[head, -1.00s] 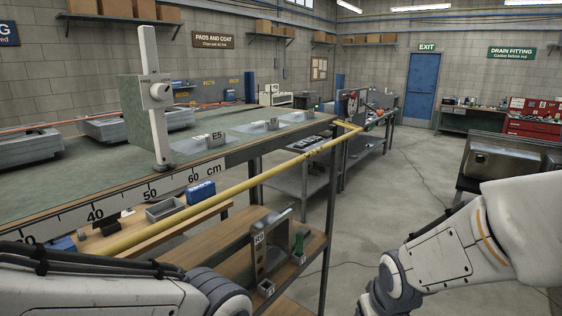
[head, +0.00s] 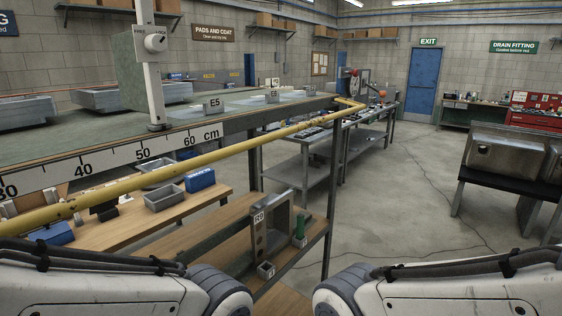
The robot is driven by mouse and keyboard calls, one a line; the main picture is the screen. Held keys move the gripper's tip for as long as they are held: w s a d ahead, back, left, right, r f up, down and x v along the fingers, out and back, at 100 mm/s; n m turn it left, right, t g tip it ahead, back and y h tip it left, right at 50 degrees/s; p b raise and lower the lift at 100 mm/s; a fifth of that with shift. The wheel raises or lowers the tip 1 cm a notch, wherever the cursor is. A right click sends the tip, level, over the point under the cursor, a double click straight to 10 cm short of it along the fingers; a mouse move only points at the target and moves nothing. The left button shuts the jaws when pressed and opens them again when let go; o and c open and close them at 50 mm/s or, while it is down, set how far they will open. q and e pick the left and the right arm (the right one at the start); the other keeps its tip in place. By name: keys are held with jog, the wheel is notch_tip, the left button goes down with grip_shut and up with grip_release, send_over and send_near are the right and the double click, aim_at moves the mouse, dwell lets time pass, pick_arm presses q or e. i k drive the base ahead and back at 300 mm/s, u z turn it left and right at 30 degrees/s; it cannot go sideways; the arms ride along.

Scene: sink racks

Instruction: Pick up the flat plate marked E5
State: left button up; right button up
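The label E5 (head: 213,104) shows on a small grey block on the green-topped bench (head: 60,150), right of the white upright post. A pale flat plate (head: 200,116) seems to lie at that block, but its outline is hard to make out. Other pale flat pieces lie farther along the bench by a second small labelled block (head: 272,96). Both of my arms show at the bottom of the head view, but neither gripper is in the picture.
A white post (head: 153,75) stands on the bench. A yellow rail (head: 200,165) and cm ruler run along its front edge. Below are wooden shelves (head: 150,225) with a grey bin (head: 165,197), a blue box (head: 200,179) and an R9 frame (head: 258,235).

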aim_at(213, 107)
jog(key=z, duration=1.6)
jog(key=i, duration=2.3)
jog(key=u, duration=4.4)
